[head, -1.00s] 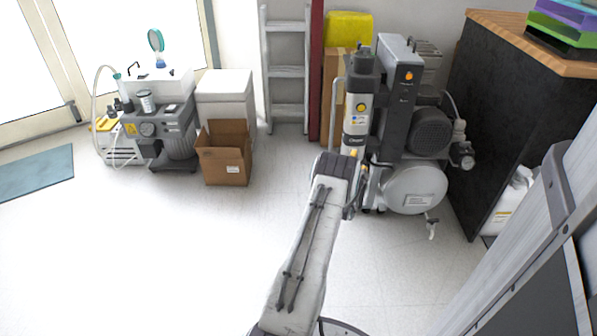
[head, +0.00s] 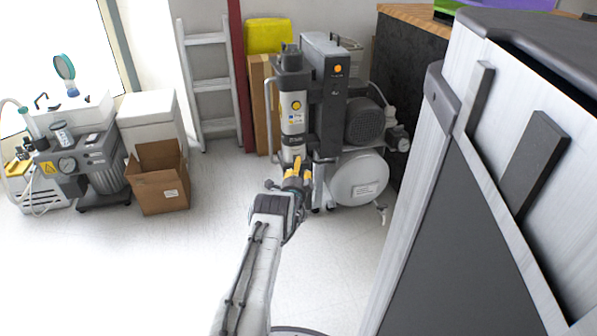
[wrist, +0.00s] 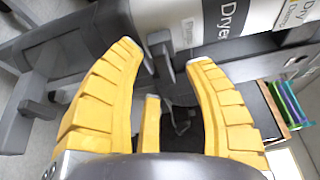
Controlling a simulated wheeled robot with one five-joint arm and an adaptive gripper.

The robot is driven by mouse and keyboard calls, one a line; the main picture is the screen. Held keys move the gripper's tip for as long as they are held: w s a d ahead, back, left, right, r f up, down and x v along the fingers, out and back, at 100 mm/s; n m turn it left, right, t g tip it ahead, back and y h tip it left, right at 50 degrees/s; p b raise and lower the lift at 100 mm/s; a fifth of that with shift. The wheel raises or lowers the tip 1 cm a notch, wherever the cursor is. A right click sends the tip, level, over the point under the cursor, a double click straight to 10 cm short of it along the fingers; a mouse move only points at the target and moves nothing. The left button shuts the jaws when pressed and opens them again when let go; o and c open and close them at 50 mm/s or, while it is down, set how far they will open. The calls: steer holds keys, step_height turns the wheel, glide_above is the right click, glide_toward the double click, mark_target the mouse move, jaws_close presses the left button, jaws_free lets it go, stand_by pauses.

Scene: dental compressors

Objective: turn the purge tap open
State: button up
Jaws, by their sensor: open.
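The compressor (head: 362,125) with its round white tank (head: 358,180) stands against the back wall. A slim dryer column (head: 292,115) stands at its left front. A small pale tap (head: 382,214) hangs low at the right end of the tank; I cannot tell for sure that it is the purge tap. My gripper (head: 299,163) has yellow fingers, is open, and is at the foot of the dryer column, left of the tank. In the wrist view, a dark grey part (wrist: 161,52) shows between the fingertips; I cannot tell whether they touch it.
A second compressor (head: 90,165), a cardboard box (head: 158,185) and a white cabinet (head: 150,120) stand at left. A ladder (head: 210,88) leans on the back wall. A large grey-and-white body (head: 450,190) fills the right side. The floor in front is clear.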

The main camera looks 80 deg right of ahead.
steer(key=shift+d+b, duration=0.35)
steer(key=shift+d, duration=0.4)
steer(key=shift+c, duration=0.2)
jaws_close()
